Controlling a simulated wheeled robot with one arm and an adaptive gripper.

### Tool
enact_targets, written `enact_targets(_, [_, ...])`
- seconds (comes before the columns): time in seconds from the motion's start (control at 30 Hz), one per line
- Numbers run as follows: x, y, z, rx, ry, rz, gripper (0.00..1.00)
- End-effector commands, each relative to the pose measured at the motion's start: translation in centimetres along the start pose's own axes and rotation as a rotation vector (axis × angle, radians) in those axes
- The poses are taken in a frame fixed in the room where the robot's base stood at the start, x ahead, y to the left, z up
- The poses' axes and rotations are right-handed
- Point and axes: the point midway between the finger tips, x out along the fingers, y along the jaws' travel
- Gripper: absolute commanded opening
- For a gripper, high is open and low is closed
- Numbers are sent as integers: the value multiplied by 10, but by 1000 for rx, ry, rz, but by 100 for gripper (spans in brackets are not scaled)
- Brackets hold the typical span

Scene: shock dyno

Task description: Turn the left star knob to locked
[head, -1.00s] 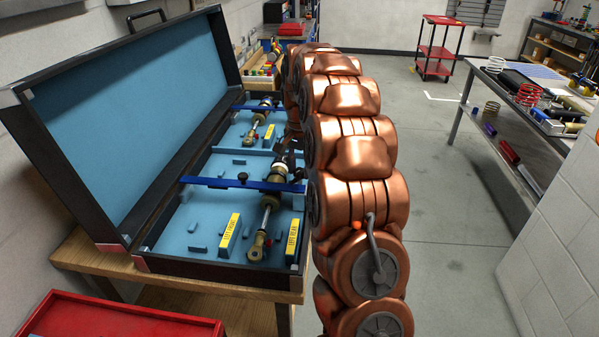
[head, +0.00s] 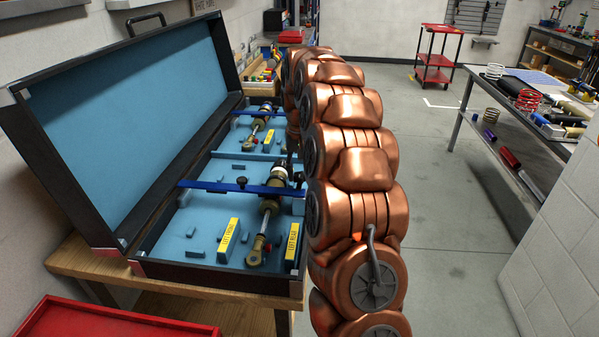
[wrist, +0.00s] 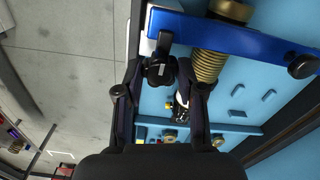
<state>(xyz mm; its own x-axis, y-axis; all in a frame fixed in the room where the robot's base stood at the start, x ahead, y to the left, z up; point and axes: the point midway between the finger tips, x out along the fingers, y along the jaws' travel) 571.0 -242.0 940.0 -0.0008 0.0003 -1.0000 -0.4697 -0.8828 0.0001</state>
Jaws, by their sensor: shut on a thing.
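A black star knob (wrist: 160,70) with a white mark on its face sits at the left end of a blue clamp bar (wrist: 235,40) in the wrist view. My gripper (wrist: 160,76) is shut on this knob, with one finger on each side. A second black knob (wrist: 302,64) sits at the bar's other end. The head view shows the near blue bar (head: 225,187) across the open case, with a knob (head: 241,182) on it. A gold and black shock absorber (head: 268,215) lies under that bar.
The black case (head: 215,272) has light blue foam and a raised lid (head: 130,115) at left. It stands on a wooden table (head: 75,262). A red tray (head: 110,322) is at bottom left. A metal bench (head: 525,120) stands right, with clear floor between.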

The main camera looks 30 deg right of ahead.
Motion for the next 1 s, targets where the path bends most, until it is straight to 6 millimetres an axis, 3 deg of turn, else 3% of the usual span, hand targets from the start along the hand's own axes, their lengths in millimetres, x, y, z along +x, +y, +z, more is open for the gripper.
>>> enact_targets(0.43, [-2,-1,-2,-11,7,-1,4])
enact_targets(0.47, [-2,-1,-2,-11,7,-1,39])
enact_targets(0.5, [-2,-1,-1,-10,6,-1,44])
enact_targets(0.7, [-1,0,-1,-10,4,-1,64])
enact_targets(1.0, [-1,0,-1,-9,2,0,64])
